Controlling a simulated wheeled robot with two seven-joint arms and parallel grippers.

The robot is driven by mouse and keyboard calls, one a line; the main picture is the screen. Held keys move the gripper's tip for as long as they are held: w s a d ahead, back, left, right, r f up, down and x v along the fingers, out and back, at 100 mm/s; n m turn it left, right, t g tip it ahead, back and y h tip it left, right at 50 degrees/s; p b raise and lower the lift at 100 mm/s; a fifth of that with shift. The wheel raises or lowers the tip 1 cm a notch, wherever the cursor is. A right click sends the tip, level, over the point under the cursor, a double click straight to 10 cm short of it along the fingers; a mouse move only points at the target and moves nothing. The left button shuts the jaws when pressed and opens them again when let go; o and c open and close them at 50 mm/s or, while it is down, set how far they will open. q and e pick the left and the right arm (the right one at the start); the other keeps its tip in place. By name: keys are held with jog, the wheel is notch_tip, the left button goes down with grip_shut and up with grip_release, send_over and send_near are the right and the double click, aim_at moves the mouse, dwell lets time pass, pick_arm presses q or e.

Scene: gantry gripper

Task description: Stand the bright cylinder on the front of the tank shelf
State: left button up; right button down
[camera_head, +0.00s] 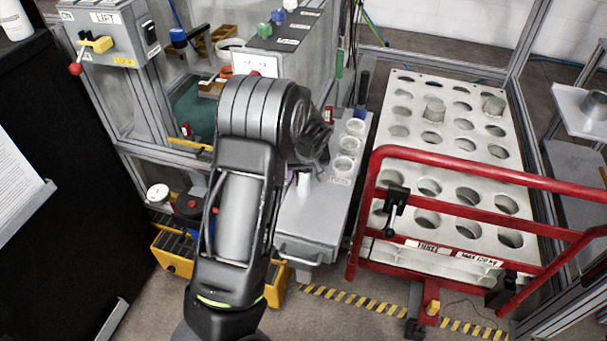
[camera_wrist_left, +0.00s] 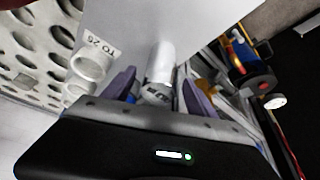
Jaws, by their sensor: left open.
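The bright cylinder (camera_head: 303,183) is small and pale and stands on a grey shelf (camera_head: 310,220), just below my left wrist. In the left wrist view the cylinder (camera_wrist_left: 160,65) shows between the two purple-padded fingers of my left gripper (camera_wrist_left: 160,92). The fingers are apart, with a gap visible at the cylinder's right side; contact on the left is hard to tell. In the head view my wrist hides most of the fingers. My right gripper is in neither view.
White ring holders (camera_head: 347,163) stand in a row on the shelf, right of the cylinder. A red-railed cart (camera_head: 480,205) with a plate of round holes stands to the right. A control box (camera_head: 105,35) with a red-knobbed lever is at upper left.

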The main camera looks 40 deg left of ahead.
pick_arm(q)
jog(key=v, duration=0.9)
jog(key=shift+r, duration=0.25)
jog(key=shift+s+d, duration=0.1)
jog(key=s+d+f+m+t+h, duration=0.15)
jog(key=d+f+m, duration=0.25)
jog(key=d+f, duration=0.45)
jog(key=d+f+m+t+h, duration=0.1)
jog(key=d+f+m+h, duration=0.3)
jog(key=d, duration=0.7)
jog(key=s+d+f+g, duration=0.1)
jog(key=s+d+f, duration=0.3)
jog(key=s, duration=0.4)
jog(key=s+d+f+g+h, duration=0.1)
jog(key=s+d+f, duration=0.3)
jog(key=s, duration=0.4)
jog(key=s+d+f+g+h, duration=0.1)
jog(key=s+d+f+g, duration=0.1)
jog(key=s+d+f, duration=0.3)
jog(key=s+d, duration=0.1)
jog(key=s, duration=0.2)
jog(key=shift+s+d+g, duration=0.15)
jog(key=shift+s+g, duration=0.2)
jog(key=shift+s, duration=0.05)
